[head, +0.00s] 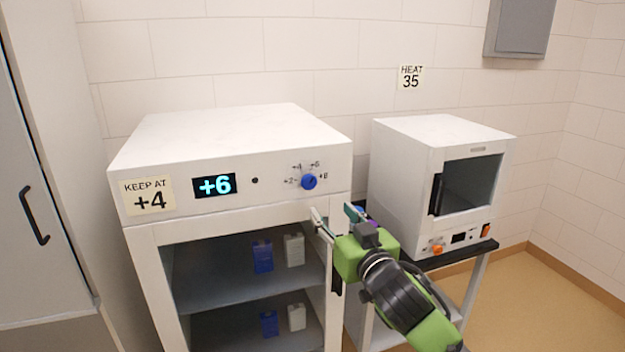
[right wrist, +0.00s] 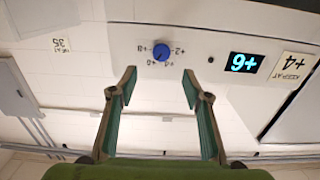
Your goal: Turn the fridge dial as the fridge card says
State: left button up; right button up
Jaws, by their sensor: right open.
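The white fridge (head: 240,130) has a card (head: 149,196) reading "KEEP AT +4" and a lit display (head: 214,185) reading +6. Its blue dial (head: 309,182) is at the right of the panel, with marks from +2 to +8 around it; its pointer is too small to read. My right gripper (head: 333,210) is open and empty, below and slightly right of the dial. In the right wrist view, which is upside down, the dial (right wrist: 161,51) lies just beyond the open fingertips (right wrist: 159,74), between their lines and apart from them. My left gripper is not in view.
A white oven (head: 405,170) with an orange knob (head: 437,249) stands on a black-topped stand at the right. A "HEAT 35" card (head: 411,77) is on the wall. A grey cabinet (head: 40,180) stands left.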

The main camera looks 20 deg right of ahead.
jog(key=p, duration=0.2)
send_near(310, 184)
jog(key=w, duration=0.2)
jog(key=w+p, duration=0.1)
jog(key=w, duration=0.4)
jog(key=shift+w+a+r+p, duration=0.1)
jog(key=shift+w+a+p, duration=0.1)
jog(key=shift+p, duration=0.1)
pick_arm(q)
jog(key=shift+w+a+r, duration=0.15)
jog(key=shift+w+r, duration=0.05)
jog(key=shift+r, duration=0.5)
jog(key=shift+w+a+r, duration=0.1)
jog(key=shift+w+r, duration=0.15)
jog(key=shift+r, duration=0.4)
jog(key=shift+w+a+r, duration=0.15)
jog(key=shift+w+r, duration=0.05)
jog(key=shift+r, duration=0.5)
pick_arm(e)
jog(key=shift+w, duration=0.85)
jog(key=shift+c, duration=0.5)
jog(key=c, duration=1)
